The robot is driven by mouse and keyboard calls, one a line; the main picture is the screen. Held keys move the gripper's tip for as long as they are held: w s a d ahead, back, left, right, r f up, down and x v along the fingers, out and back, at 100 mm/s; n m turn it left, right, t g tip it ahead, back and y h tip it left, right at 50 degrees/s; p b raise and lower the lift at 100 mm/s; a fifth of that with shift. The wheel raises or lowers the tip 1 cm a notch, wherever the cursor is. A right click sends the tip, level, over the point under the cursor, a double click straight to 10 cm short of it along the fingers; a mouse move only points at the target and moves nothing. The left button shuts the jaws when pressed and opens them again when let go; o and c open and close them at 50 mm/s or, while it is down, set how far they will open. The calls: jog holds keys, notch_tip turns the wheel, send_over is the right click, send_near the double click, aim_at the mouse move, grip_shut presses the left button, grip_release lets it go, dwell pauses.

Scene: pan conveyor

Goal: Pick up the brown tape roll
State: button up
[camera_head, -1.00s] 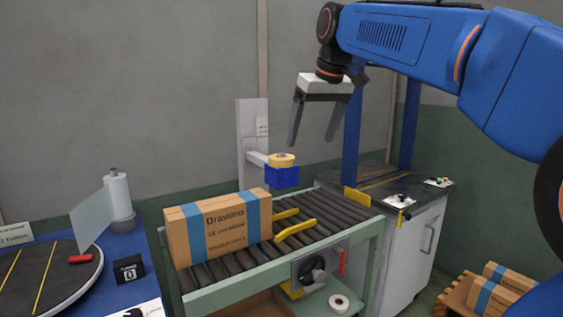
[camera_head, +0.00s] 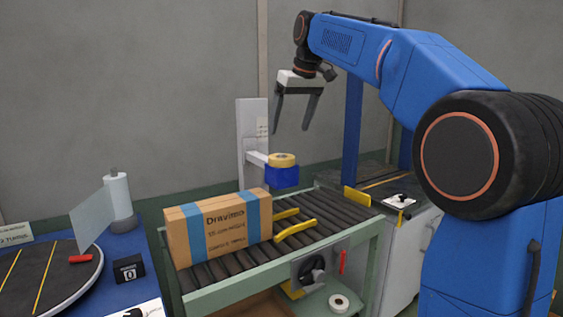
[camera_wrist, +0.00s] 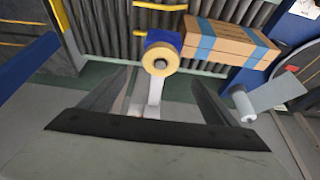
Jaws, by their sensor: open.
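The brown tape roll (camera_head: 281,160) sits on top of a blue block (camera_head: 282,176) at the end of a white arm on a grey post. My gripper (camera_head: 292,128) is open and empty, its two dark fingers pointing down, above the roll in the head view. The fingers look apart from the roll.
A cardboard box (camera_head: 218,228) with blue bands lies on the roller conveyor (camera_head: 325,215), beside yellow guides (camera_head: 296,228). A grey post (camera_head: 251,140) stands behind the roll. A white roll (camera_head: 339,303) is on the lower shelf. A blue table (camera_head: 100,290) is at left.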

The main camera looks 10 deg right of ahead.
aim_at(283, 155)
jog(key=x, duration=1)
jog(key=shift+w+a+f, duration=0.1)
jog(key=shift+a+f, duration=0.05)
jog(key=shift+f, duration=0.15)
jog(key=c, duration=1.2)
